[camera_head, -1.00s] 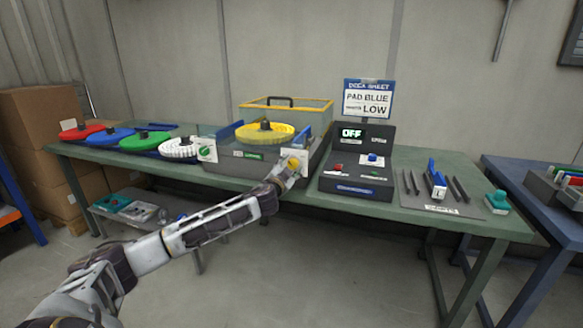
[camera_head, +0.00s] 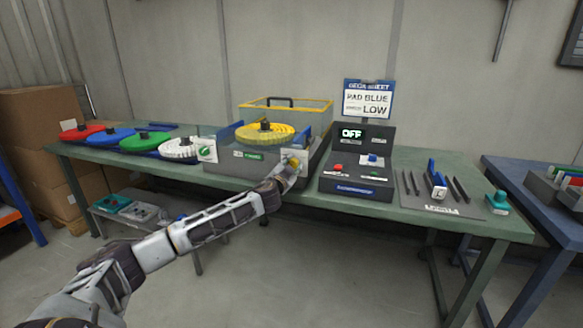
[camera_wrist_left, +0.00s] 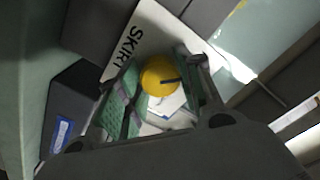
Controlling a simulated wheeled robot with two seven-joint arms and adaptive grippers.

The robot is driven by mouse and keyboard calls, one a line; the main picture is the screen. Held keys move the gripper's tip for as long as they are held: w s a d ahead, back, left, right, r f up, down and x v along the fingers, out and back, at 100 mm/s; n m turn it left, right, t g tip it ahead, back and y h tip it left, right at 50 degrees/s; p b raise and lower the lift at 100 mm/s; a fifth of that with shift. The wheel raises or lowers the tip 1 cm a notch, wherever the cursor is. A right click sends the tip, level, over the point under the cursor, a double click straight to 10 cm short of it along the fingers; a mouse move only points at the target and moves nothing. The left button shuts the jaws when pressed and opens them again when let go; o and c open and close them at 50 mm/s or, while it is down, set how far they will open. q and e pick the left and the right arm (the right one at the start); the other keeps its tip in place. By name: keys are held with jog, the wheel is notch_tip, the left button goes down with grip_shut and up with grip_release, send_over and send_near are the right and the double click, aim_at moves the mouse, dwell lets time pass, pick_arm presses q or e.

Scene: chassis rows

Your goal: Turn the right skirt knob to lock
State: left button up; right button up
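The right skirt knob (camera_head: 291,161) is yellow and sits on a white plate (camera_head: 302,156) at the right front corner of the grey machine. In the left wrist view the round yellow knob (camera_wrist_left: 159,77) has a dark pointer mark toward the right, on a plate reading "SKIRT". My left gripper (camera_head: 290,168) is at this knob. Its green-padded fingers (camera_wrist_left: 160,82) lie on both sides of the knob and appear to touch it. Lettering behind the fingers is partly hidden. The machine holds a yellow round pad (camera_head: 265,133). My right gripper is not in view.
A green left knob (camera_head: 206,152) is on the machine's other front corner. Red (camera_head: 80,132), blue (camera_head: 110,137), green and white pads lie left on the green table. A console (camera_head: 357,180) with an OFF display stands close right. A tool mat (camera_head: 440,200) lies farther right.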

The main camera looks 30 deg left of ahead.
pick_arm(q)
jog(key=c, duration=0.3)
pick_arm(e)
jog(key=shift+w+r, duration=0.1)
pick_arm(q)
jog(key=shift+m+p, duration=1.45)
jog(key=shift+m, duration=0.15)
jog(key=shift+m+p, duration=1)
jog(key=shift+m, duration=0.3)
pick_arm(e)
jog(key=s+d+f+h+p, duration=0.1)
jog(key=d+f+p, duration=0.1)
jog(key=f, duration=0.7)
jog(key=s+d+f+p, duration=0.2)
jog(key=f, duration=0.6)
pick_arm(q)
jog(key=shift+d+f+m+p, duration=0.1)
jog(key=shift+m+p, duration=2.15)
jog(key=shift+m, duration=3.45)
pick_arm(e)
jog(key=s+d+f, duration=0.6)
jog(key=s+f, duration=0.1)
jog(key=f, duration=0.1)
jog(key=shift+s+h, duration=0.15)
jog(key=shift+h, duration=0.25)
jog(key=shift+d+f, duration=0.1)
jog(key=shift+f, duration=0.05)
